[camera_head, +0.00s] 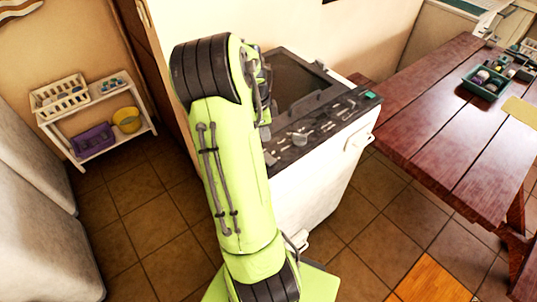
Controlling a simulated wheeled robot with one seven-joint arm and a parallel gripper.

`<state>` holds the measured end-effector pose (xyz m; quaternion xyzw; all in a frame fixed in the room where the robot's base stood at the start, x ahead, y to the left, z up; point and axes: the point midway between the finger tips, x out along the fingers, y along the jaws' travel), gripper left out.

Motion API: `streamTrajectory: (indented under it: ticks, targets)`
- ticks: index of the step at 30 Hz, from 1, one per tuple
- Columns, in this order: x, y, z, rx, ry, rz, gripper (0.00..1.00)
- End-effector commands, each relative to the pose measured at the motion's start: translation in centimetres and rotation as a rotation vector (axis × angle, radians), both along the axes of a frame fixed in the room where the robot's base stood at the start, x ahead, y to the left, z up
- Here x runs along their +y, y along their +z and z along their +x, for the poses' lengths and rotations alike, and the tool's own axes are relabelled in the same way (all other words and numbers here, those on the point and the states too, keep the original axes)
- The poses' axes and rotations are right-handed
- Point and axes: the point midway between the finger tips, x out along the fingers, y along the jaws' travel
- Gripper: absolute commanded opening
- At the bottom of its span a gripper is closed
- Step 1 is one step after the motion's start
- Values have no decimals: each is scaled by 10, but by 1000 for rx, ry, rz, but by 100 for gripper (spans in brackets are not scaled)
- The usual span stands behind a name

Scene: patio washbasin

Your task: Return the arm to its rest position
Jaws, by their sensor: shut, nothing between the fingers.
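My green arm with dark joint covers rises from the bottom centre to the upper middle of the head view. Its upper part bends at the dark joint near the top. My gripper cannot be made out; the arm hides what lies behind it. The arm stands in front of a white appliance (318,190) with a dark control panel on top and covers its left side. I cannot tell whether the arm touches it.
A red-brown wooden table (410,135) with a green tray (484,84) stands at right. A white shelf (112,143) with a basket (60,97), a purple bin (93,139) and a yellow bucket (127,120) is at left. Tiled floor (150,215) between is clear.

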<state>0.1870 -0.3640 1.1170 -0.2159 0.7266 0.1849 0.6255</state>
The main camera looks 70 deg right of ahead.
Motion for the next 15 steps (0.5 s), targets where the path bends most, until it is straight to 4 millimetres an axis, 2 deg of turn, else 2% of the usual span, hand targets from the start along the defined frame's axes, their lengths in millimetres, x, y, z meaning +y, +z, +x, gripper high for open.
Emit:
streamTrajectory:
  ticks: [15]
  targets:
    - [4, 1, 3, -6, 22, 2, 0]
